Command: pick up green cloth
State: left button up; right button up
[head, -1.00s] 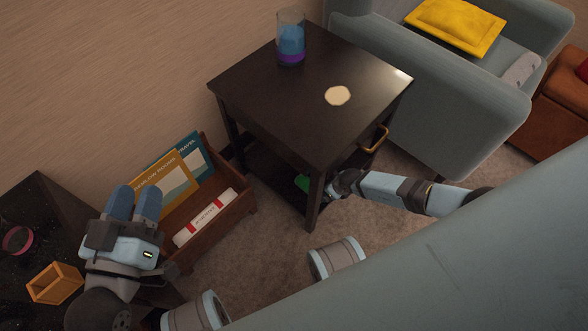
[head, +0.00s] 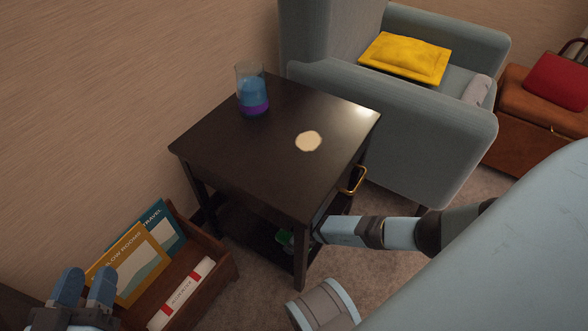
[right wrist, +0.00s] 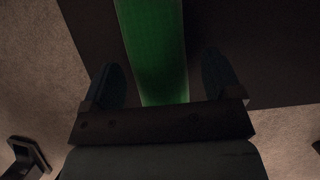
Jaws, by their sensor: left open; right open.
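The green cloth (head: 284,237) lies on the lower shelf of the dark side table (head: 240,160), mostly hidden by the table in the head view. In the right wrist view the green cloth (right wrist: 155,50) is a long strip running between the two fingers of my right gripper (right wrist: 165,85). The fingers stand apart on either side of it. Whether they touch it I cannot tell. In the head view my right arm reaches in under the tabletop and its gripper is hidden. My left gripper (head: 85,290) is open and empty at the lower left edge.
A glass (head: 252,90) with blue and purple contents and a round cream disc (head: 308,141) are on the tabletop. A brass handle (head: 353,180) sticks out at the table's side. A wooden magazine box (head: 222,268) stands left, a grey armchair (head: 430,130) behind right.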

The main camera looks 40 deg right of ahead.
jog(key=shift+w+f, duration=0.1)
jog(key=shift+w, duration=0.05)
jog(key=c, duration=1)
